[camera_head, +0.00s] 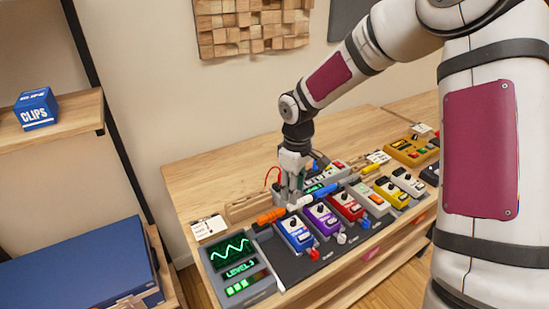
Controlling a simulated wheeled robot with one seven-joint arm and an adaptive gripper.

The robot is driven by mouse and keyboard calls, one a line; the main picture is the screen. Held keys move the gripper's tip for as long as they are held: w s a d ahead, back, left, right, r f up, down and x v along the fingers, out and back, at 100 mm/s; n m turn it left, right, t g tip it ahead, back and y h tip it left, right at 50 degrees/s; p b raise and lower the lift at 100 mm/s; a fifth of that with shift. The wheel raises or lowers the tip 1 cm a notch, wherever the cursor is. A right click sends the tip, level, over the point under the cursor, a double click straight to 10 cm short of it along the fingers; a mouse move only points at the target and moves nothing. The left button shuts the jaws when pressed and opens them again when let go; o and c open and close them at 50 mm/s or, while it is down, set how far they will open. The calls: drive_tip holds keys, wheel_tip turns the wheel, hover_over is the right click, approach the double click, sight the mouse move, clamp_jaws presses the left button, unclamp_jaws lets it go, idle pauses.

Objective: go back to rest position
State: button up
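My gripper (291,196) is low over the wooden table (205,175), pointing down, just behind the row of pedals. Its fingertips are near a white part and an orange part of the bar (270,216) behind the pedals. I cannot tell whether the fingers touch anything or are open or shut. My arm reaches in from the upper right, bent at the elbow.
A blue pedal (296,233), a purple pedal (322,219) and a red pedal (347,206) stand in a row with others. A green-lit screen unit (235,265) is front left. A shelf holds a blue clips box (36,110). A blue case (75,265) lies lower left.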

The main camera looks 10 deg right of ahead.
drive_tip(key=s+d+r+m+t+h, duration=0.2)
drive_tip(key=s+r+m, duration=0.2)
drive_tip(key=s+r, duration=1)
drive_tip(key=s+a+r+m+t+y, duration=0.1)
drive_tip(key=s+r+m, duration=0.1)
drive_tip(key=s+r, duration=0.2)
drive_tip(key=s+r+m+t+y, duration=0.1)
drive_tip(key=s+r+m+t, duration=0.1)
drive_tip(key=s, duration=0.7)
drive_tip(key=shift+a+r, duration=0.35)
drive_tip(key=shift+r, duration=0.55)
